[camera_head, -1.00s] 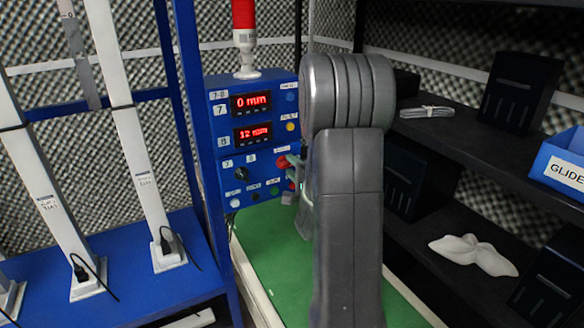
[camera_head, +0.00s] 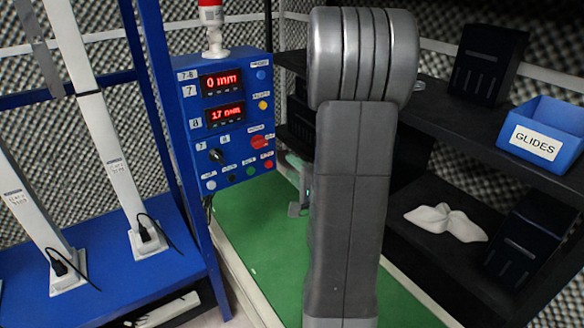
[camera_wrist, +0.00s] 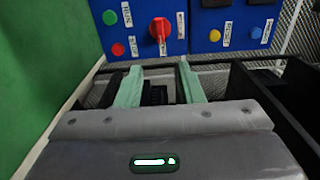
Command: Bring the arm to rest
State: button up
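My arm (camera_head: 350,170) stands upright in the middle of the head view and hides most of my gripper. A small part of my gripper (camera_head: 297,190) shows at the arm's left edge, above the green surface and apart from the panel. In the wrist view the two pale green fingers of my gripper (camera_wrist: 160,85) are spread apart with nothing held between them. The blue control panel (camera_head: 222,125) has two red displays, reading 0 mm and what looks like 17 mm. Its red knob (camera_head: 259,142) also shows in the wrist view (camera_wrist: 160,30), ahead of the fingers.
A green surface (camera_head: 250,235) lies below the panel. Dark shelves (camera_head: 470,140) at the right hold a blue GLIDES bin (camera_head: 545,130), dark boxes and a white cloth-like item (camera_head: 445,222). A blue rack (camera_head: 170,265) with white slanted bars stands at the left.

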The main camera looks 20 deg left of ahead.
aim_at(265, 145)
jog(key=x, duration=1.4)
jog(key=shift+s, duration=0.1)
